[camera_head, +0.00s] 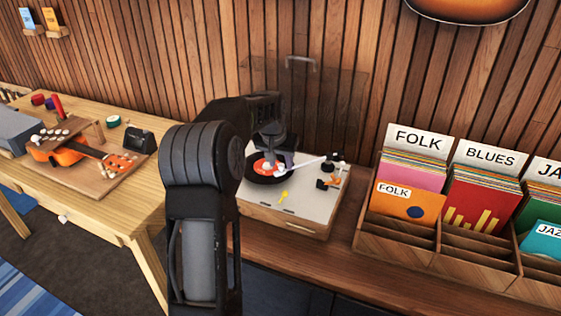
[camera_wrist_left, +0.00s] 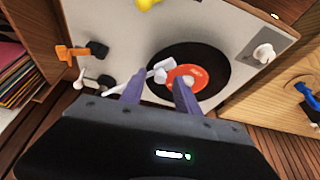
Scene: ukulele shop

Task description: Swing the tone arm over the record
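The turntable (camera_head: 300,205) stands on the wooden counter. Its black record (camera_head: 258,178) has a red-orange label, also seen in the left wrist view (camera_wrist_left: 208,58). The white tone arm (camera_head: 308,163) runs from its pivot at the right toward the record. In the left wrist view its head (camera_wrist_left: 160,70) lies over the record, close to the label. My left gripper (camera_wrist_left: 158,90) is open above the deck, its two fingers on either side of the tone arm's head end. I cannot tell whether they touch it. My left arm hides part of the turntable. My right gripper is not in view.
A clear raised lid (camera_head: 310,95) stands behind the deck. A yellow piece (camera_head: 283,196) and an orange part (camera_head: 328,183) sit on the deck. Record bins (camera_head: 395,240) stand to the right. A wooden table (camera_head: 125,205) with an orange ukulele (camera_head: 65,148) is at left.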

